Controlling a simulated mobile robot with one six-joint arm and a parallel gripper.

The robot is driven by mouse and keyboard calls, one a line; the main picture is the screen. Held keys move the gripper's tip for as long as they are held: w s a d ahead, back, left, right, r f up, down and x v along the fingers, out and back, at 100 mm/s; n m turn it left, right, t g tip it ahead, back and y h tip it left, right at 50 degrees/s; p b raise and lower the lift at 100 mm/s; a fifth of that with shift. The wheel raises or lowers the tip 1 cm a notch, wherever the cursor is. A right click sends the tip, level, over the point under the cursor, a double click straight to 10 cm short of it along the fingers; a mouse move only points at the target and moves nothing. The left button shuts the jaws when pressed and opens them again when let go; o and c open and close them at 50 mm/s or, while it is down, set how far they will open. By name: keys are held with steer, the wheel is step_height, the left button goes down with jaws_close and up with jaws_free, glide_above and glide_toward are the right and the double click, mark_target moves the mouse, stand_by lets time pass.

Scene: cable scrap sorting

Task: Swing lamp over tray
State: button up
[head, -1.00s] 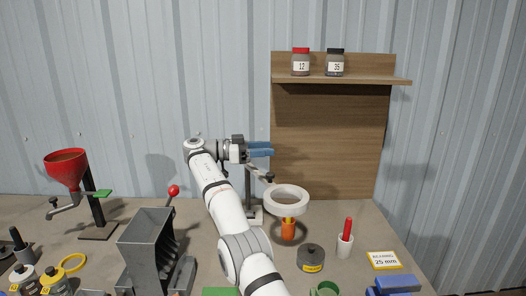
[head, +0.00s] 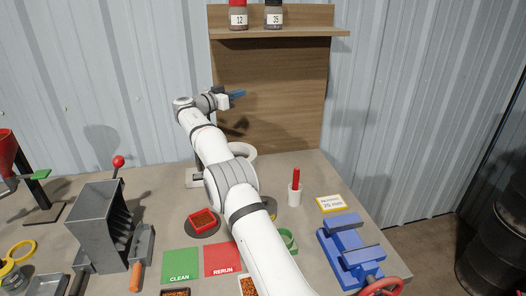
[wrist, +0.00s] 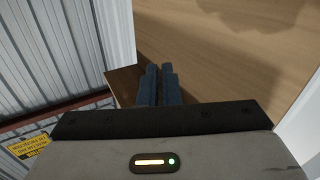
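The white ring lamp (head: 246,151) is near the back of the bench in the head view, partly hidden behind my arm. The pale foot of its stand (head: 194,181) shows to the left of my arm. A small red square tray (head: 204,220) holding brownish granules sits on a dark round plate, left of my arm. My gripper (head: 238,95) is raised in front of the wooden backboard, above and apart from the lamp. In the wrist view its blue fingers (wrist: 159,85) lie close together with nothing visible between them.
Green CLEAN (head: 180,265) and red RERUN (head: 222,260) mats lie at the front. A grey hopper (head: 98,225) stands left, a blue vise (head: 348,250) right. A white cup (head: 295,195) holds a red-handled item. Jars stand on the shelf (head: 290,32).

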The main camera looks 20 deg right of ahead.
steer(key=w+d+f+n+t+y, duration=0.1)
steer(key=d, duration=0.1)
steer(key=w+d+f+n+t+y, duration=0.1)
steer(key=w+d+y, duration=0.1)
steer(key=d, duration=0.1)
steer(key=w+d+f+n+t+y, duration=0.1)
steer(key=w+d+f, duration=0.1)
steer(key=shift+w+d+f+n+p, duration=0.1)
steer(key=shift+d+n+p, duration=0.2)
steer(key=shift+n, duration=0.1)
jaws_close()
steer(key=d+f+n+t+y, duration=0.1)
steer(key=d+f+n+y, duration=0.1)
steer(key=d+f+y, duration=0.5)
steer(key=s+d+f+n+y+p, duration=0.1)
steer(key=s+d+f+y+p, duration=0.1)
steer(key=s+f+y, duration=0.4)
steer(key=s+r+m+g+y+p, duration=0.1)
steer(key=s+r+y, duration=0.1)
steer(key=s+y, duration=0.8)
steer(key=s+r+m+g+y+p, duration=0.15)
steer(key=s+y, duration=0.25)
steer(key=s, duration=1.2)
steer(key=s+a+p+x, duration=0.1)
steer(key=s+p+x, duration=0.1)
steer(key=x, duration=1)
steer(key=shift+a+r, duration=0.3)
steer(key=shift+a, duration=0.1)
